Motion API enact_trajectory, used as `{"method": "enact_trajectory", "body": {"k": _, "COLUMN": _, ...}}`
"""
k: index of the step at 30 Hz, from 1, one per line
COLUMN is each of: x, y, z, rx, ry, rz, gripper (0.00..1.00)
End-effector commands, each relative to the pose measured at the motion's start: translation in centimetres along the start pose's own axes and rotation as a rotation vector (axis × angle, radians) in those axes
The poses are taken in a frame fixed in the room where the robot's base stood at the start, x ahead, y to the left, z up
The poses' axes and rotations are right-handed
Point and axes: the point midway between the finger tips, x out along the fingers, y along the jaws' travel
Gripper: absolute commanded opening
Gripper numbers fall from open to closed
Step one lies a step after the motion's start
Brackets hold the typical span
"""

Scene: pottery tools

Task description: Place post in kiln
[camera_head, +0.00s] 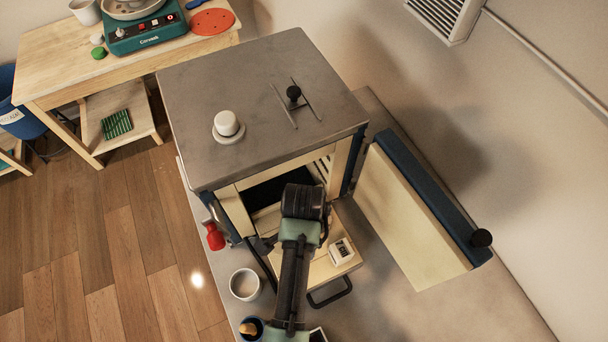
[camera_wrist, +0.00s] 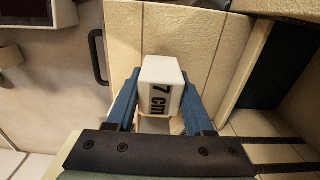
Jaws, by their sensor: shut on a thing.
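A small white block with a dark mark (camera_head: 341,251) shows at the shelf (camera_head: 300,272), right of my arm. I cannot tell whether it is the held post.
The kiln door (camera_head: 410,225) stands open to the right. A black handle (camera_head: 330,293) is on the shelf's front. A red tool (camera_head: 214,236), a pale cup (camera_head: 244,284) and a dark cup (camera_head: 250,328) stand left of my arm. The bench at lower right is clear.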

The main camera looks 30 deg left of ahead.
Motion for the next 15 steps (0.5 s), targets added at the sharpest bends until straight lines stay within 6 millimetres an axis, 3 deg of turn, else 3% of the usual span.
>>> {"method": "enact_trajectory", "body": {"k": 6, "x": 2.1, "y": 0.0, "z": 0.0, "rx": 0.000, "ry": 0.000, "rz": 0.000, "gripper": 0.00}}
{"method": "enact_trajectory", "body": {"k": 15, "x": 2.4, "y": 0.0, "z": -0.1, "rx": 0.000, "ry": 0.001, "rz": -0.001, "gripper": 0.00}}
